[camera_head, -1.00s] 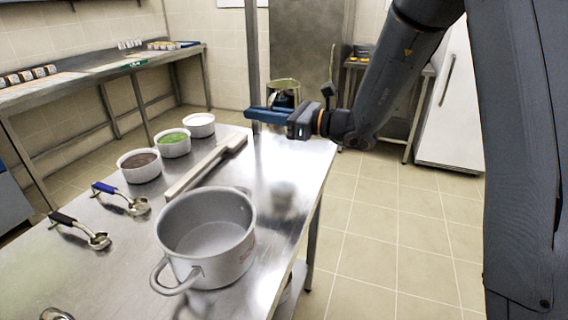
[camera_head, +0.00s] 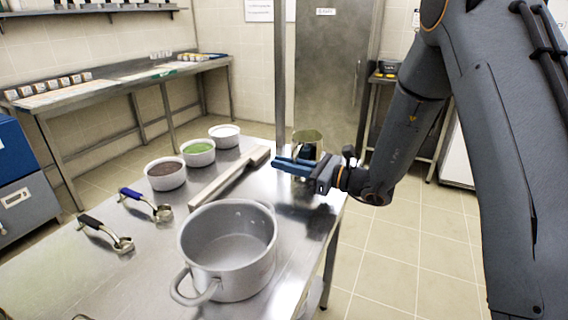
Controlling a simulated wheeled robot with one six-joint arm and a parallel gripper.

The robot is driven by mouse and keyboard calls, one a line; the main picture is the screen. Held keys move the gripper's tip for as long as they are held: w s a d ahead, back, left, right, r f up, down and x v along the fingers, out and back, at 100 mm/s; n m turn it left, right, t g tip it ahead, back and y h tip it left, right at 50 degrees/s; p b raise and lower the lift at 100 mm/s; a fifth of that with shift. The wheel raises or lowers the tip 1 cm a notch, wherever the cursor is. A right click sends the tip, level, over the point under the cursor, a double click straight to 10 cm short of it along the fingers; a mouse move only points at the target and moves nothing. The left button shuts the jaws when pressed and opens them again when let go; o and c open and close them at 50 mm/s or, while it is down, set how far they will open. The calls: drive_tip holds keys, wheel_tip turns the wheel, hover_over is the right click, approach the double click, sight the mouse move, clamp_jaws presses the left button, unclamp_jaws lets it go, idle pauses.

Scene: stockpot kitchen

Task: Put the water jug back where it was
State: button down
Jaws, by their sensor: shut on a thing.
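The water jug (camera_head: 309,138) is a metallic, yellowish-grey open vessel, upright at the far right end of the steel table (camera_head: 300,212). My gripper (camera_head: 284,163), with blue fingers, is in front of the jug and shut on it. The fingers and wrist hide the jug's lower part and the grip itself. The jug is low over the table end. I cannot tell whether its base touches the top.
A big grey pot (camera_head: 228,250) stands on the near part of the table. Table around the jug looks clear.

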drive_tip(key=c, duration=1.8)
unclamp_jaws()
drive_tip(key=shift+f, duration=0.1)
drive_tip(key=shift+s+d, duration=0.1)
drive_tip(key=shift+d, duration=0.15)
drive_tip(key=b+v, duration=0.2)
drive_tip(key=v, duration=0.9)
drive_tip(key=shift+s+d, duration=0.1)
drive_tip(key=shift+d, duration=0.15)
